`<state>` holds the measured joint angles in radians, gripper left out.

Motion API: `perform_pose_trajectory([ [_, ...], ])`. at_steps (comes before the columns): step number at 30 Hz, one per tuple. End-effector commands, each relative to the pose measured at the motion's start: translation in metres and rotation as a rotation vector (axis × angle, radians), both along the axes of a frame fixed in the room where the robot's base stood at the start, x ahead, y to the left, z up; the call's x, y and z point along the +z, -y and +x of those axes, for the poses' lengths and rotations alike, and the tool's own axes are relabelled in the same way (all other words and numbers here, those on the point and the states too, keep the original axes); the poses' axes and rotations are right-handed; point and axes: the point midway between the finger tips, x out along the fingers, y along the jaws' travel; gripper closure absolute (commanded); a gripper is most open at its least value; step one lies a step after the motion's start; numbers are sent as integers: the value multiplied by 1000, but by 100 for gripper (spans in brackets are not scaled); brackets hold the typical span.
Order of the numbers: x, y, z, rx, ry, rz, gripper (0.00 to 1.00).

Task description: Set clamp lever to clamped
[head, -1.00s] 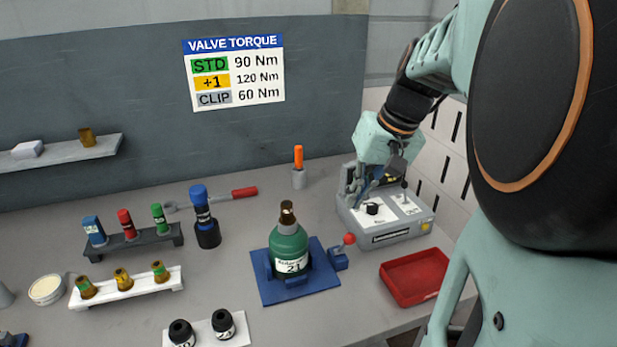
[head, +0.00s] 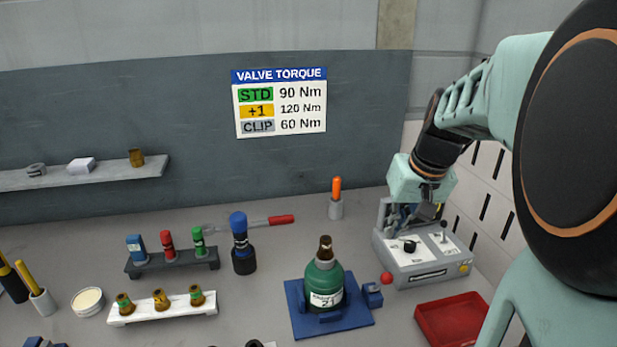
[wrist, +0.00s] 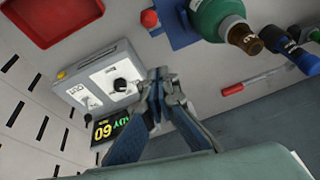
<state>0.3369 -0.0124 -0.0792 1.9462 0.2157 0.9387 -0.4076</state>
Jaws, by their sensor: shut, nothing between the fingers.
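The clamp lever has a red ball knob (head: 387,278) and stands on a small blue block (head: 372,295) at the right of a blue base plate (head: 300,322). The knob sits to the upper right of its block. I cannot tell from this which setting it has. A green cylinder (head: 323,285) with a brass valve stands upright on the plate. My gripper (head: 402,224) is shut and empty, over the grey torque device and behind the lever. In the wrist view its fingertips (wrist: 160,74) are together, apart from the red knob (wrist: 149,18).
The grey device (head: 425,262) has a black dial and a display (wrist: 107,127) reading 60. A red tray (head: 452,318) lies in front of it. An orange-handled tool (head: 336,190) stands behind the cylinder.

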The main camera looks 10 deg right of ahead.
Motion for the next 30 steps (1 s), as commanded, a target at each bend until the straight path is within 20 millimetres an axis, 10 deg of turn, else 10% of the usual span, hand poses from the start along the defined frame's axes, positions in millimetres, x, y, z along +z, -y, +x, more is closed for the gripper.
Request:
perform_pose_trajectory([
  [7,-53,-3,17,0,-5,3,100],
  [30,-72,-8,-16,0,1,0,100],
])
